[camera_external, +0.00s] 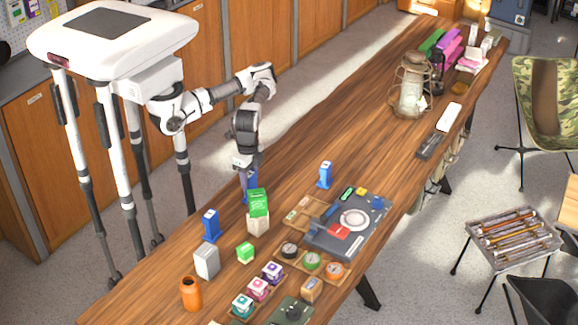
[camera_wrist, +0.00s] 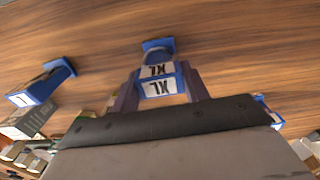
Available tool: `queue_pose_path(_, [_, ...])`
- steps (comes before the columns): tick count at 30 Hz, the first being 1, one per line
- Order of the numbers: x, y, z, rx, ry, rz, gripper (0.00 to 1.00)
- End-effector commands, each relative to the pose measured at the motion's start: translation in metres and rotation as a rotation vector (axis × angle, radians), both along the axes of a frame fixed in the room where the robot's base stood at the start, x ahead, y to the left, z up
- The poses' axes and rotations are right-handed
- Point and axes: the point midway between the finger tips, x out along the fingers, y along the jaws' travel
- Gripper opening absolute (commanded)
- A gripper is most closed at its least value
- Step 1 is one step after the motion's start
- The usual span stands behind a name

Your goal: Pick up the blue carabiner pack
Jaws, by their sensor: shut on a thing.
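A blue carabiner pack (camera_external: 252,184) stands at the table's back edge side, partly hidden behind a green-and-white package. My gripper (camera_external: 246,170) points down over it and is shut on it. In the wrist view the blue pack (camera_wrist: 158,71) shows white "XL" labels and sits between the two fingers of my gripper (camera_wrist: 160,84). Two similar blue packs stand apart: one to the left (camera_external: 211,226), one to the right (camera_external: 324,174). The left one also shows in the wrist view (camera_wrist: 44,82). I cannot tell whether the held pack touches the table.
The green-and-white package (camera_external: 258,212) stands just in front of the held pack. A grey case (camera_external: 335,240) lies right. The table (camera_external: 340,130) is clear toward the lantern (camera_external: 411,85).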

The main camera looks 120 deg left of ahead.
Motion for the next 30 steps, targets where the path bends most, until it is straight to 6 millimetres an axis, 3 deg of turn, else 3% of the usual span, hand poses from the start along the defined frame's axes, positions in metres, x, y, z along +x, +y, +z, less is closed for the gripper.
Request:
queue_pose_path(8, [0.000,0.000,0.002,0.000,-0.001,0.000,0.06])
queue_pose_path(14, [0.001,0.000,0.020,0.000,-0.003,0.000,0.06])
queue_pose_path(17, [0.001,0.000,0.040,0.000,-0.004,0.000,0.06])
queue_pose_path(24, [0.001,-0.001,0.113,-0.001,-0.004,-0.001,0.06])
queue_pose_path(30, [0.000,0.000,0.163,0.000,-0.002,0.000,0.06])
